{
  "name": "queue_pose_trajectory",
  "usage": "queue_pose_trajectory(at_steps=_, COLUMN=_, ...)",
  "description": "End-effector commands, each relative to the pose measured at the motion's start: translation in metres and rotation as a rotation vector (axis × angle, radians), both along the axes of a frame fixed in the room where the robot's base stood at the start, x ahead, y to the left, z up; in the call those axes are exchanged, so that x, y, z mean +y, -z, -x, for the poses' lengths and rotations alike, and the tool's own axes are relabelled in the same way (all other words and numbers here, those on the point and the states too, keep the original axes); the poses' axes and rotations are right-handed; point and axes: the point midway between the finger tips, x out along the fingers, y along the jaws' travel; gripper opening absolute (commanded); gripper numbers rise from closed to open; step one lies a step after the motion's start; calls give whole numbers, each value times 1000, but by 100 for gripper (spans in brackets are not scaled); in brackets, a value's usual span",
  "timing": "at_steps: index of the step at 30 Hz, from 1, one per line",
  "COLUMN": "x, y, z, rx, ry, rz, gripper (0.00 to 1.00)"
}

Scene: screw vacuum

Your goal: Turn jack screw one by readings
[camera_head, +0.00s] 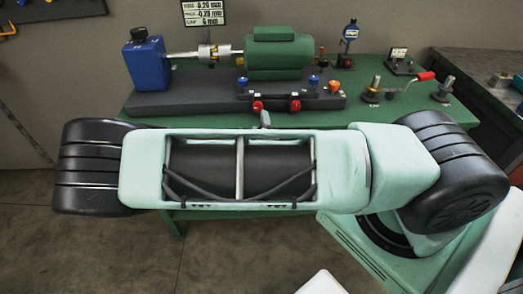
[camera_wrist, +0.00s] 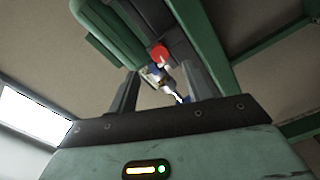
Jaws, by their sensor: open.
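Two red-headed jack screws, a left one (camera_head: 258,107) and a right one (camera_head: 295,105), stand at the front edge of the dark base below the green motor (camera_head: 280,55). I cannot tell which is number one. A readings sign (camera_head: 205,12) on the wall shows two lines that look like 0.20 mm and a third line. In the wrist view my gripper (camera_wrist: 161,72) is open and empty, its fingers spread to either side. A red screw head (camera_wrist: 158,52) shows beyond and between the fingertips, apart from them. The head view does not clearly show my gripper; my arm covers the table front.
A blue unit (camera_head: 147,62) joins the motor by a shaft and coupling (camera_head: 208,52). A dial gauge (camera_head: 350,31), a small meter (camera_head: 399,58) and a red-handled crank (camera_head: 425,76) are at the right of the green table (camera_head: 385,112). A dark bench (camera_head: 485,70) stands further right.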

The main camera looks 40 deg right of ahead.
Motion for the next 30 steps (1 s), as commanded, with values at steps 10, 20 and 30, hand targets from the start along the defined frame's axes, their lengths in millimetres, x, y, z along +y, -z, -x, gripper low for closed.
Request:
queue_pose_trajectory(at_steps=10, x=44, y=2, z=64, rx=2, ry=-3, rz=-1, gripper=50)
queue_pose_trajectory(at_steps=20, x=59, y=0, z=87, rx=0, ry=0, rz=0, gripper=50)
queue_pose_trajectory(at_steps=30, x=59, y=0, z=87, rx=0, ry=0, rz=0, gripper=50)
